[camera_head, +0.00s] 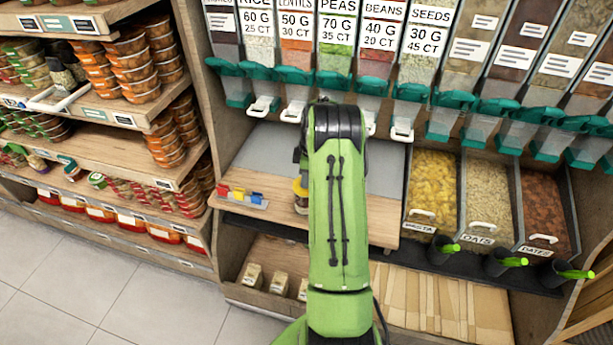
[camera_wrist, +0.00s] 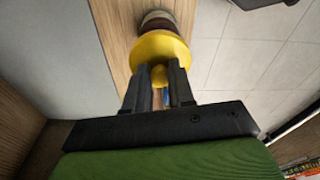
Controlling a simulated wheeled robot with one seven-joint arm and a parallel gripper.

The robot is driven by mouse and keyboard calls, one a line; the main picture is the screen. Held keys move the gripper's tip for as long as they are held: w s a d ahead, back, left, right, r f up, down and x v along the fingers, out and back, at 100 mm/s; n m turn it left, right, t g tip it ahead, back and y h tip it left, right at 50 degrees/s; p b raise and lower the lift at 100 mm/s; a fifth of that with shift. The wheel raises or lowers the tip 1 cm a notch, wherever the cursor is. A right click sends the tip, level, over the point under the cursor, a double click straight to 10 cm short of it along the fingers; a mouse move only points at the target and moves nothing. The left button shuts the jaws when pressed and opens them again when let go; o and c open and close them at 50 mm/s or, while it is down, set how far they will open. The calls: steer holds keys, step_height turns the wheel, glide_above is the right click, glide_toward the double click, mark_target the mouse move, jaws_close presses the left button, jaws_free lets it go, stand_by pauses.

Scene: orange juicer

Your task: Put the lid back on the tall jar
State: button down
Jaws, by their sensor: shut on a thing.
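My gripper (camera_wrist: 159,70) is shut on the knob of a yellow round lid (camera_wrist: 160,46), as the wrist view shows. Just beyond the lid is a jar (camera_wrist: 158,18) with brown and pale bands, partly hidden by it. The arm hides the gripper and much of the jar there. I cannot tell whether the lid touches the jar or whether it sits level.
A holder with red, yellow and blue pieces (camera_head: 241,197) lies left of the jar. Dispensers with teal spouts (camera_head: 296,78) hang above the counter's back. Bins of pasta (camera_head: 432,185), oats and dates stand at right. The counter right of my arm is clear.

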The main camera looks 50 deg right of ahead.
steer(key=c, duration=0.9)
jaws_free()
steer(key=shift+o, duration=0.4)
steer(key=o, duration=0.4)
steer(key=shift+r+p, duration=0.95)
steer(key=shift+r, duration=0.45)
steer(key=shift+r+p, duration=1.5)
steer(key=shift+r, duration=0.7)
steer(key=shift+f, duration=0.1)
jaws_close()
